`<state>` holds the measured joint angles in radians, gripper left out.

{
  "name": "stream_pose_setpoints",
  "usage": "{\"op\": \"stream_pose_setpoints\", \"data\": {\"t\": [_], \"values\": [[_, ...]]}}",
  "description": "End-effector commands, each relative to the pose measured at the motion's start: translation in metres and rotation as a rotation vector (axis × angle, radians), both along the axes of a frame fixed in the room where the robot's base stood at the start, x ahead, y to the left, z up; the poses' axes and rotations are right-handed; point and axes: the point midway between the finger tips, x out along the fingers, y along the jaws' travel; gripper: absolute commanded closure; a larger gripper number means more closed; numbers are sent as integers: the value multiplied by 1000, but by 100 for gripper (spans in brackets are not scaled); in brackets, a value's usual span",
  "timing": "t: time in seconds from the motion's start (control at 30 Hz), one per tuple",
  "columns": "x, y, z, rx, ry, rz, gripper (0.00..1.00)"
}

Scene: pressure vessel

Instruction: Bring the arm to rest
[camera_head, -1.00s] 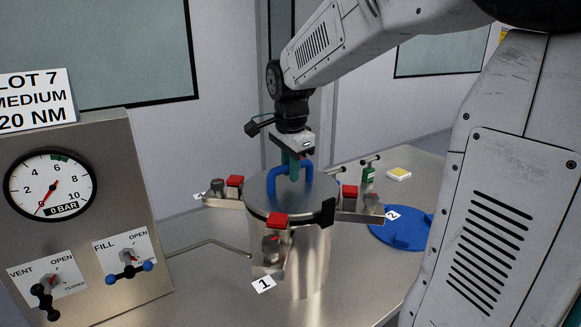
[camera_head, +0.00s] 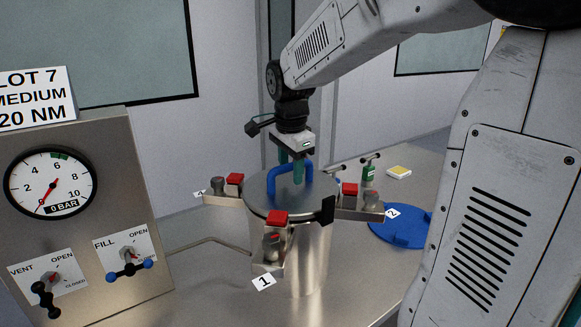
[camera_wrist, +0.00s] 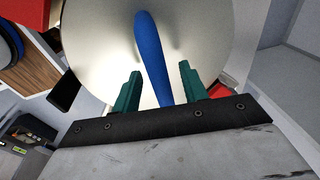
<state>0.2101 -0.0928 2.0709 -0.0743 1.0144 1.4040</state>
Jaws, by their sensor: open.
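My gripper (camera_head: 291,170) is just above the lid of the steel vessel, its green fingers spread on either side of the blue lid handle (camera_head: 272,181). In the wrist view the open fingers of my gripper (camera_wrist: 158,85) show with the blue handle (camera_wrist: 150,50) between them, with a gap on each side. The lid (camera_head: 262,201) sits flat on the vessel (camera_head: 305,262). My arm reaches in from the upper right. Whether the fingertips touch the lid cannot be told.
Clamp stations with red blocks (camera_head: 277,217) surround the lid. A blue disc (camera_head: 400,228), green-handled tools (camera_head: 368,173) and a yellow-topped pad (camera_head: 399,172) lie to the right. A panel at left carries a gauge (camera_head: 50,183) near 0 bar and vent and fill valves.

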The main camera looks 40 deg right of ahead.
Motion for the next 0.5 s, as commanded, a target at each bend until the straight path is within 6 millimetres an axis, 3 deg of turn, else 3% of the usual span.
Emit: {"op": "stream_pose_setpoints", "data": {"t": [0.5], "values": [[-9,6,73,-2,-7,0,57]]}}
